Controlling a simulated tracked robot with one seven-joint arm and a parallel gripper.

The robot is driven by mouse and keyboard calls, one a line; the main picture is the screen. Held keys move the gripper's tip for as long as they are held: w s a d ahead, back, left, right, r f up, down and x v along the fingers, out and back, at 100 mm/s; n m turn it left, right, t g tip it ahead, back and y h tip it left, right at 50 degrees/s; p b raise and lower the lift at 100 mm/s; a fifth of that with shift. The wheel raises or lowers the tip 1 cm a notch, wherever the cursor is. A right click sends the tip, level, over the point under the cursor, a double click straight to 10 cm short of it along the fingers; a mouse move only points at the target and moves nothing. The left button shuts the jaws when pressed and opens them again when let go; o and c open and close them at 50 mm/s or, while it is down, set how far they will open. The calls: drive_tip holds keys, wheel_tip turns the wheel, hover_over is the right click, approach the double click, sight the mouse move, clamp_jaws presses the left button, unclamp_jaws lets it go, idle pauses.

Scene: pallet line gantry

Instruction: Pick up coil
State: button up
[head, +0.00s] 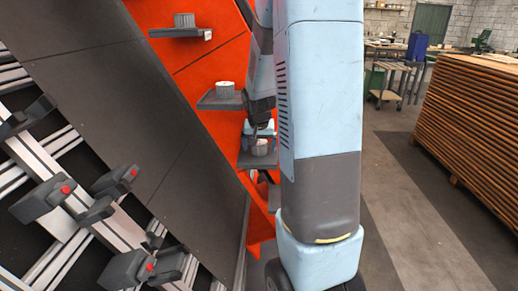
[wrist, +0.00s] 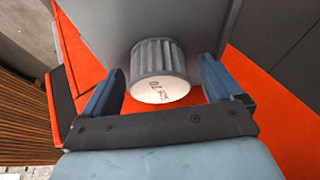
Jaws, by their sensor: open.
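A ridged grey coil (wrist: 160,62) with a white labelled end face sits against a grey shelf surface (wrist: 105,25) in the wrist view. My gripper (wrist: 162,82) is open, with one blue finger on each side of the coil. Gaps show between both fingers and the coil, so it is not clasped. In the head view my gripper (head: 259,140) is at a low shelf on the orange panel, with the coil (head: 260,149) between its fingers. My arm hides part of that area.
Two other coils stand on higher shelves, a dark one (head: 184,20) and a pale-topped one (head: 225,88). The orange panel (head: 215,65) rises close behind. A dark slanted frame with clamps (head: 66,189) fills the left. A stack of brown boards (head: 465,130) stands right, beyond open floor.

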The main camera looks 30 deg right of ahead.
drive_tip(key=shift+c, duration=0.3)
drive_tip(key=c, duration=1.2)
drive_tip(key=shift+r, duration=0.1)
drive_tip(key=shift+c, duration=0.2)
